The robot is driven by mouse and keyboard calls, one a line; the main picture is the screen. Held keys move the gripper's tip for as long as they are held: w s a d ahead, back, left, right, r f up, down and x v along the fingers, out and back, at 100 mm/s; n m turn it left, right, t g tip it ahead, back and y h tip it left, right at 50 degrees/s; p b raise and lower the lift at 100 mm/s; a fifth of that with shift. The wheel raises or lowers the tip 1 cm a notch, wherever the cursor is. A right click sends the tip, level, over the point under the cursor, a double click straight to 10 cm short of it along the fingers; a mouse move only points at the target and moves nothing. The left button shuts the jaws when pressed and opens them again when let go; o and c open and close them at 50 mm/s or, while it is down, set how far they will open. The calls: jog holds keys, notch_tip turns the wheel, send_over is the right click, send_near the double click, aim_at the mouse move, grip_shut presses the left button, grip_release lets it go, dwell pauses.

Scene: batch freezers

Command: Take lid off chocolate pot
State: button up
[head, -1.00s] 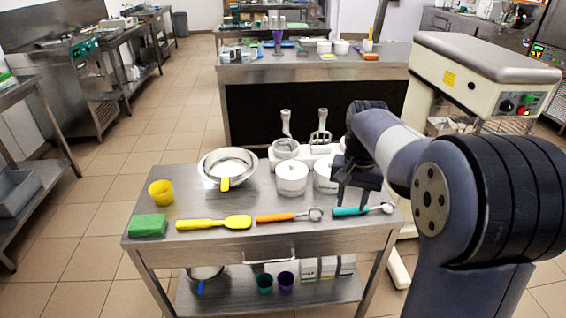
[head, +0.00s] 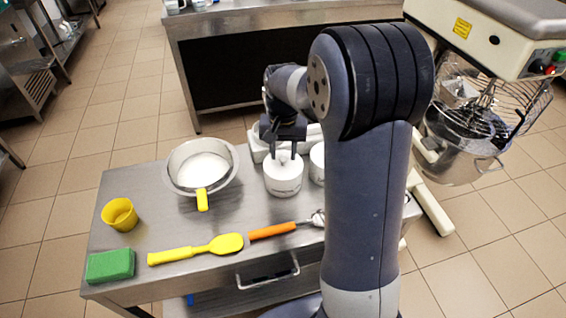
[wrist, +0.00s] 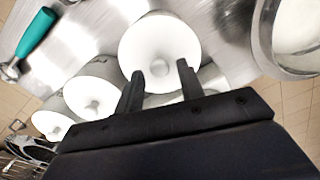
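A white lidded pot (head: 283,182) stands upright on the steel table, with small print I cannot read. Its round white lid (wrist: 150,38) has a knob (wrist: 159,68) and is on the pot. My gripper (head: 283,158) is over this pot, pointing down. In the wrist view my gripper (wrist: 160,70) is open, with one finger on each side of the knob and gaps visible. A second white lidded pot (head: 317,160) is partly hidden by my arm. The wrist view shows two more lidded pots (wrist: 92,97) (wrist: 50,121). I cannot tell which holds chocolate.
A steel bowl (head: 230,180) with a yellow-handled tool is left of the pot. A mixer (head: 470,135) stands right.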

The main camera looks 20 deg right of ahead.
notch_tip(320, 180, down, 2)
grip_shut()
dwell(0.5)
